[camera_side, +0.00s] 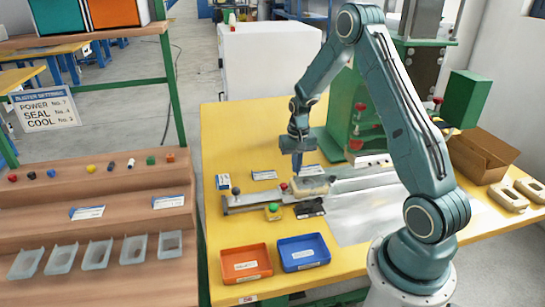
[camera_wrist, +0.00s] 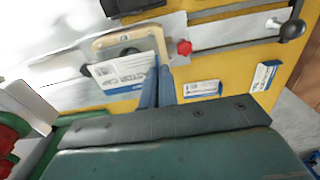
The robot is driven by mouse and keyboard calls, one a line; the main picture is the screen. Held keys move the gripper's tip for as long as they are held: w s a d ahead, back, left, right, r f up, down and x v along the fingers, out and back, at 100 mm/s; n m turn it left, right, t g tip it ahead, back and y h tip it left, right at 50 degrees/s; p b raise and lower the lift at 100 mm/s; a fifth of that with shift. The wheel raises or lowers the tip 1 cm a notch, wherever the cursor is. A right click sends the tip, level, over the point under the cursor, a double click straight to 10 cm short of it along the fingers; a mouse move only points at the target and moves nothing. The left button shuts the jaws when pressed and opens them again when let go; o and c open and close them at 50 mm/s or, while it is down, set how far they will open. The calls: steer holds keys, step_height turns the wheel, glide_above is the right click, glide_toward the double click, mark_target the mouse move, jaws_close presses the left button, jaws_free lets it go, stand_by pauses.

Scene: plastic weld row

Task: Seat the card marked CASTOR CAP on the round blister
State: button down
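My gripper (camera_side: 297,150) points down over the back of the worktable. In the wrist view its two blue fingers (camera_wrist: 158,88) are close together on a white and blue card (camera_wrist: 122,76), whose visible lettering reads "CTOR CAP". The card's right end passes behind the near finger, hiding the first letters. The card also shows at the fingertips in the side view (camera_side: 309,170). A beige nest (camera_side: 312,186) sits on the metal rail close by. In the wrist view the nest (camera_wrist: 102,45) has a dark round shape in it, partly covered by the card; I cannot make out the blister clearly.
Two other cards lie on the yellow table (camera_side: 223,181) (camera_side: 264,175). A red-knobbed clamp (camera_wrist: 184,47) is beside the nest. An orange tray (camera_side: 246,280) and a blue tray (camera_side: 325,262) stand in front. A green press (camera_side: 340,110) rises behind the rail.

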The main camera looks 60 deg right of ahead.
mark_target(296, 184)
steer(key=shift+f, duration=1.65)
steer(key=shift+f, duration=0.65)
stand_by(0.8)
steer(key=c, duration=1.6)
jaws_free()
steer(key=c, duration=0.4)
steer(key=shift+c, duration=0.2)
steer(key=shift+r, duration=0.15)
steer(key=shift+r, duration=3.35)
